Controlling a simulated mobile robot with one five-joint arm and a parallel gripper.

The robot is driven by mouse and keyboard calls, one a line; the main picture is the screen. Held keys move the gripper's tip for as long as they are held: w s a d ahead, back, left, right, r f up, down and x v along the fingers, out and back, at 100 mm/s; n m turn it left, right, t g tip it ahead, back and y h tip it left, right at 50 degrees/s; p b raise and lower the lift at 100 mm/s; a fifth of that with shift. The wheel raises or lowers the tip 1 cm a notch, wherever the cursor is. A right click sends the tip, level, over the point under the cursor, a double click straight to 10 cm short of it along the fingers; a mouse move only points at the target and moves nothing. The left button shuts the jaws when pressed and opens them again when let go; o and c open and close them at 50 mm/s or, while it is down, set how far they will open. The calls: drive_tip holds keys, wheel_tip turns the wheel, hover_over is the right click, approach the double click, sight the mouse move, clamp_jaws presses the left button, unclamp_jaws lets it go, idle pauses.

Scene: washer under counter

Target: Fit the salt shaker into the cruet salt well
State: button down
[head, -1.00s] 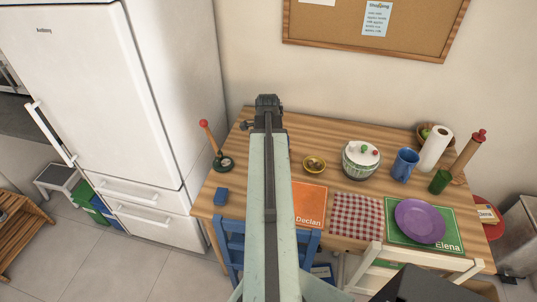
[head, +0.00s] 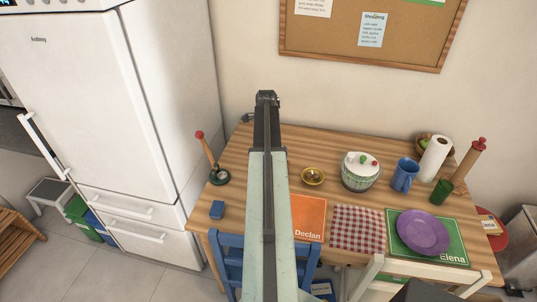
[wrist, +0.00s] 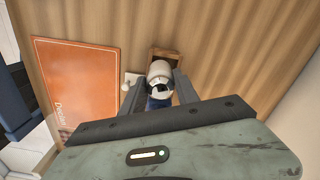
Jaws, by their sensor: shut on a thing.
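My gripper (wrist: 159,88) is shut on the salt shaker (wrist: 160,70), a pale cylinder with a shiny metal end that shows between the fingers in the wrist view. A brown wooden edge (wrist: 166,53), perhaps part of the cruet, shows just behind the shaker; no well can be made out. A small white piece (wrist: 131,79) is left of the fingers, and something blue (wrist: 158,103) shows below the shaker. In the head view my gripper (head: 266,98) is over the table's back edge, and my arm hides the shaker and most of that spot.
A red-topped stand (head: 219,177) and blue block (head: 217,209) are at left. The wall closes the back.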

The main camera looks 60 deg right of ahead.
drive_tip(key=shift+w+d, duration=0.25)
drive_tip(key=shift+d, duration=0.05)
wheel_tip(320, 180, down, 4)
drive_tip(key=b, duration=0.4)
drive_tip(key=shift+r, duration=0.2)
drive_tip(key=c, duration=0.9)
unclamp_jaws()
wheel_tip(320, 180, up, 12)
drive_tip(key=p, duration=1.2)
drive_tip(key=shift+r+p, duration=0.15)
drive_tip(key=shift+p, duration=0.15)
